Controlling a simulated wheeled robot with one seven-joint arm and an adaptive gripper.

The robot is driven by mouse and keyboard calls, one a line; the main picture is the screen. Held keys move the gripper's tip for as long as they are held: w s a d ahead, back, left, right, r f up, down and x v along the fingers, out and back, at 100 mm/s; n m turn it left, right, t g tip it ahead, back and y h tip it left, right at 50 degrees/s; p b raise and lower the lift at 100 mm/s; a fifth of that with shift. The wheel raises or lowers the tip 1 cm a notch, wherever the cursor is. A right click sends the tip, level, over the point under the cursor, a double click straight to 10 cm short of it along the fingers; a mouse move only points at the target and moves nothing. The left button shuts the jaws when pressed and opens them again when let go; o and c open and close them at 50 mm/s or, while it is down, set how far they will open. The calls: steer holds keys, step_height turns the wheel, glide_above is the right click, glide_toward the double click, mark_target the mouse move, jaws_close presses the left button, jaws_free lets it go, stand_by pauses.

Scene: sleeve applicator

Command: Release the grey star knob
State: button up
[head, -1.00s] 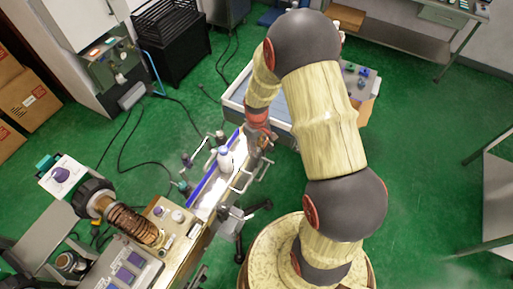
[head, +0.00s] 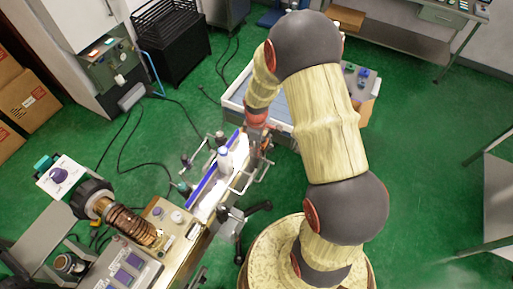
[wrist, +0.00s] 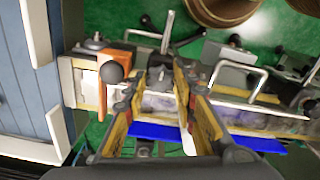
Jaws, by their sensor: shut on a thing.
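My gripper (wrist: 160,82) shows in the wrist view with its two yellow-and-grey fingers reaching down over the machine's rail. The grey star knob (wrist: 157,75) is between the fingertips, mostly hidden by them, and the fingers are shut on it. In the head view my gripper (head: 262,142) is at the far end of the machine, beside the rail, and is small and partly covered by my arm. The knob cannot be made out there.
Bent metal handles (wrist: 238,72) are to the right. A white bottle (head: 224,158) stands on the lit conveyor (head: 207,190).

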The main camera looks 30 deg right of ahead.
steer(key=shift+w+r, duration=0.1)
steer(key=shift+w, duration=0.05)
steer(key=o, duration=0.9)
steer(key=shift+c, duration=0.2)
step_height(320, 180, up, 12)
stand_by(0.5)
